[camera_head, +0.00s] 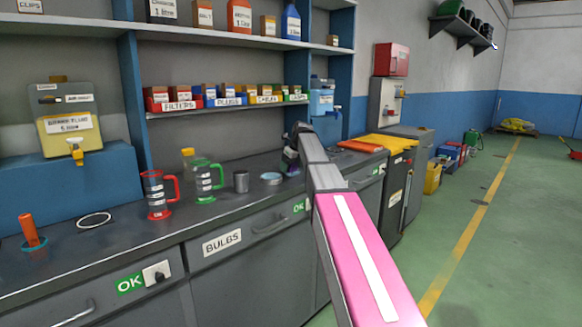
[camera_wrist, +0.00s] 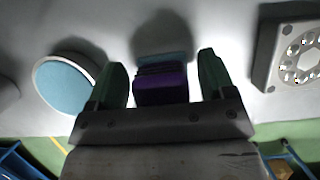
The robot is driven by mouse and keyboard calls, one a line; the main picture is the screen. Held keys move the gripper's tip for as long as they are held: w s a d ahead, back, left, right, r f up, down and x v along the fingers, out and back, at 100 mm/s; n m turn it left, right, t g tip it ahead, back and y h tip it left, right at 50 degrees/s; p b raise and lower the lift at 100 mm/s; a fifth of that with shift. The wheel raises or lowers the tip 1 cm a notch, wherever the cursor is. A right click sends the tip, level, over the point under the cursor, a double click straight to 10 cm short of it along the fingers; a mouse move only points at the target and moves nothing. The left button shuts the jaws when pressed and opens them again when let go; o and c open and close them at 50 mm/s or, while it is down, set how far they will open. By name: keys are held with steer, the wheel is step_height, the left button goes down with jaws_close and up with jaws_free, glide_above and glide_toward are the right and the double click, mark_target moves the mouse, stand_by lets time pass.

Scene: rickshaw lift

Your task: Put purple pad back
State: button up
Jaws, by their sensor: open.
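In the wrist view the purple pad (camera_wrist: 160,90) shows between the two green fingers of my gripper (camera_wrist: 162,68). The pad looks like a small dark purple block with layered edges and a blue-grey strip at its far side. My gripper is open, with a gap between each finger and the pad. In the head view my arm reaches over the counter, and my gripper (camera_head: 291,156) is small and dark at its back. The pad cannot be clearly made out there.
A round dish with a light blue inside (camera_wrist: 65,82) lies left of my gripper, and a grey block with holes (camera_wrist: 295,65) lies to the right. On the counter (camera_head: 130,218) stand a red-handled jug (camera_head: 158,196), a green-handled jug (camera_head: 204,182) and a grey cup (camera_head: 241,181).

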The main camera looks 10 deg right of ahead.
steer(key=v, duration=1.2)
steer(key=shift+r, duration=0.15)
steer(key=shift+w, duration=0.1)
